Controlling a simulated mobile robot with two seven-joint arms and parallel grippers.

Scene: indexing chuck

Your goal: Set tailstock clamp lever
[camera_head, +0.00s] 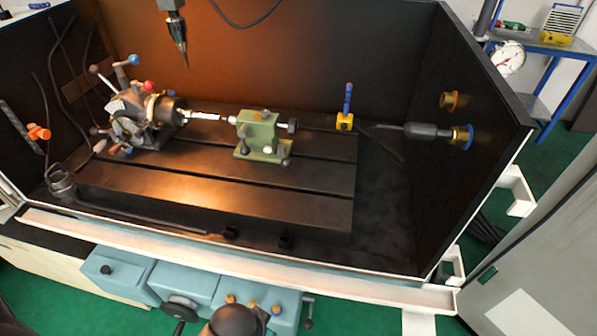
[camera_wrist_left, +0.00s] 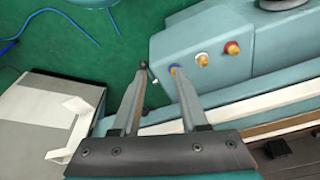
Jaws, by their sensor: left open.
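The green tailstock (camera_head: 257,133) stands on the slotted table, right of the indexing chuck (camera_head: 140,118). A dark knob (camera_head: 292,126) sticks out of its right side. A pale round knob (camera_head: 267,150) and small dark ends show low at its base; which of these is the clamp lever I cannot tell. A bright rod (camera_head: 207,117) lies between chuck and tailstock. My left gripper (camera_wrist_left: 158,70) is open and empty in the left wrist view. It is over the front of the machine by the coloured buttons, away from the tailstock. The tailstock does not show in that view.
A tool spindle (camera_head: 178,42) hangs above the chuck. A yellow block with a blue handle (camera_head: 347,105) stands right of the tailstock. Dark walls enclose the table (camera_head: 300,205), whose front right is clear. Teal control boxes (camera_head: 185,285) line the front edge.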

